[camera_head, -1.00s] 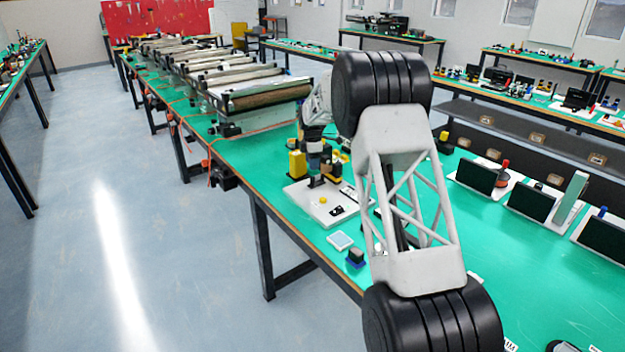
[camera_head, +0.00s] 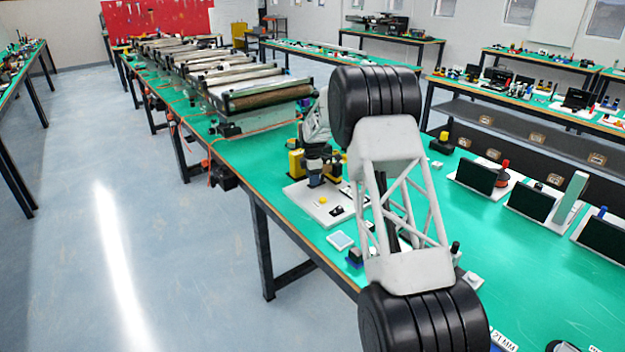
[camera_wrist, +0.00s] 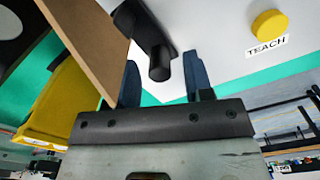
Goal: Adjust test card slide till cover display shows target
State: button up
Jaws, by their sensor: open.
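In the wrist view, my gripper (camera_wrist: 164,82) has its two dark blue fingers apart. A black part with a round knob (camera_wrist: 160,66) lies ahead of the gap, with its knob end between the fingertips in the picture. I cannot tell whether it touches a finger. The white board (camera_wrist: 225,50) bears a yellow button (camera_wrist: 269,24) labelled TEACH. In the head view, my gripper (camera_head: 316,182) is over the back of the white board (camera_head: 303,197), with the yellow button (camera_head: 323,200) in front. No test card slide or cover display can be identified with certainty.
A yellow block (camera_wrist: 62,92) and a brown panel (camera_wrist: 95,35) stand close on the left in the wrist view. Conveyors (camera_head: 265,93) lie behind the board. Dark screens on stands (camera_head: 475,177) stand to the right, with open green tabletop before them.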

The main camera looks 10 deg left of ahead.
jog(key=shift+f, duration=0.4)
grip_shut()
jog(key=shift+s+a, duration=0.85)
jog(key=shift+s, duration=0.05)
grip_release()
jog(key=shift+r, duration=0.1)
